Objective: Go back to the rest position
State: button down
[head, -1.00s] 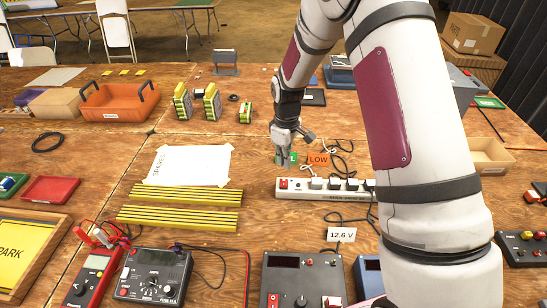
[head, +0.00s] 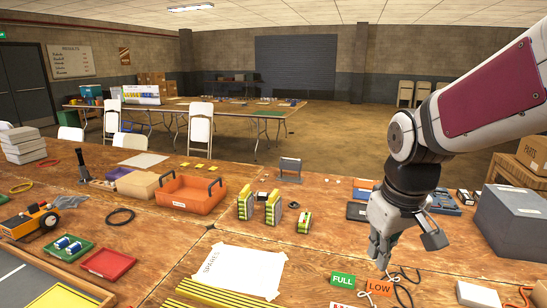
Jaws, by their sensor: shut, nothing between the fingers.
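My gripper (head: 405,245) hangs at the right of the head view, fingers pointing down, above the wooden table (head: 320,222). It looks shut and holds nothing. My arm reaches in from the right edge. Below the gripper, a green FULL card (head: 343,280) and an orange LOW card (head: 379,288) stand on the table, with cables beside them.
A large grey box (head: 515,225) stands right of my gripper. An orange bin (head: 190,194), yellow-and-grey packs (head: 272,206) and a white SPARES sheet (head: 238,270) lie to the left. A second table with white chairs (head: 200,125) stands farther back.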

jog(key=s+r+m+t, duration=0.1)
jog(key=s+r+m, duration=0.1)
jog(key=s, duration=0.6)
jog(key=s+r+m+t, duration=0.1)
jog(key=s+r, duration=0.1)
jog(key=s, duration=0.7)
jog(key=shift+m, duration=0.4)
